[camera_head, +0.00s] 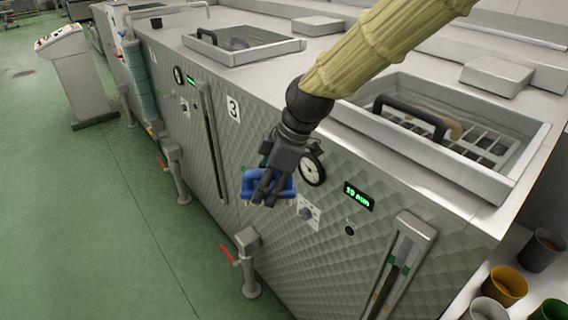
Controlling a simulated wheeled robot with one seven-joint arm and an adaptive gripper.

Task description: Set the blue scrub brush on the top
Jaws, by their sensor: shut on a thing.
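My gripper (268,190) is shut on the blue scrub brush (252,184). It holds the brush in the air in front of the quilted metal front of the machine, beside a round dial. The pale bristles show a little under the blue body, and the fingers hide part of the brush. The metal top (333,54) of the machine is above and behind the brush in the picture. My arm in its yellow sleeve reaches across the top from the upper right.
Two framed hatches, the near one (490,187) with a black handle and grid, are set in the top. Flat metal blocks (497,75) stand behind them. Red-handled valves (247,262) stick out below. Several cups (506,285) stand at lower right. Green floor (90,230) is clear at left.

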